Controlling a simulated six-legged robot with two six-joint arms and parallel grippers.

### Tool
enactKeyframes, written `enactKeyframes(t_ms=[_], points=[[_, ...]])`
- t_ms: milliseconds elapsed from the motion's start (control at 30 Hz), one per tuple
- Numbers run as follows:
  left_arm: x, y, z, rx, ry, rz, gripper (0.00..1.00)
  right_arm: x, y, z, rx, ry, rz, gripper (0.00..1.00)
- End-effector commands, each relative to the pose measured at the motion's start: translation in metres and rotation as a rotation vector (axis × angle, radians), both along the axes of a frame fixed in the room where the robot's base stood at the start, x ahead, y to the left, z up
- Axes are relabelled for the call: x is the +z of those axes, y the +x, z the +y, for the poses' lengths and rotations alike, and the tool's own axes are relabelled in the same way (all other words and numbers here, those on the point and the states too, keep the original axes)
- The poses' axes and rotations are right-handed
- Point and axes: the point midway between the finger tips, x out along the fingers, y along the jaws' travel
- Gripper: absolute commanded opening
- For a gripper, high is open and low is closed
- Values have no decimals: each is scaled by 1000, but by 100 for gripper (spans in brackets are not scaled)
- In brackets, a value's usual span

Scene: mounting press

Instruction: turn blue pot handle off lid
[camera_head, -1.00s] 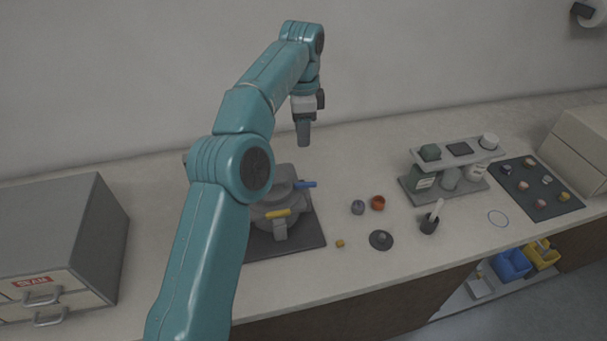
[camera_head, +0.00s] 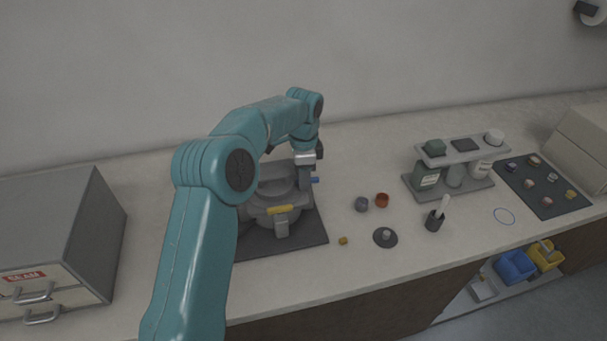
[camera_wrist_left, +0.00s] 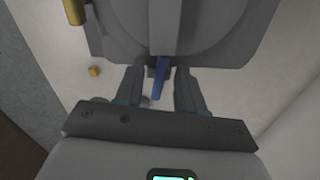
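The blue pot handle (camera_head: 315,180) sticks out from the right side of the grey press pot (camera_head: 262,212). In the left wrist view the blue handle (camera_wrist_left: 159,78) lies between the two fingers of my left gripper (camera_wrist_left: 160,90), which are apart on either side of it. No finger visibly touches it. In the head view my left gripper (camera_head: 305,180) points down at the handle and hides part of it. The grey lid (camera_head: 275,178) sits on the pot, partly behind my arm. A yellow handle (camera_head: 281,209) is at the pot's front. My right gripper is not in view.
The pot stands on a dark mat (camera_head: 300,238). A grey drawer cabinet (camera_head: 85,240) is at the left. Small cups, a dark disc (camera_head: 385,238) and a bottle rack (camera_head: 450,185) stand to the right.

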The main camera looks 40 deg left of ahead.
Motion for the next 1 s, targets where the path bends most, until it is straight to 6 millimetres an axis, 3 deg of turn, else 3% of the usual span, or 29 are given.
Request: enactKeyframes(t_ms=[167, 267, 300, 667, 1000], points=[[0, 0, 0, 0, 1, -1, 38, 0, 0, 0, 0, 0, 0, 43], [0, 0, 0, 0, 0, 0, 6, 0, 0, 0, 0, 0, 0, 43], [0, 0, 0, 0, 1, -1, 0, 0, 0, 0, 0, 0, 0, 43], [1, 0, 0, 31, 0, 0, 0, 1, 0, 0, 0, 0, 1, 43], [2, -2, -1, 246, 2, -1, 0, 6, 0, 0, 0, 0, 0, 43]])
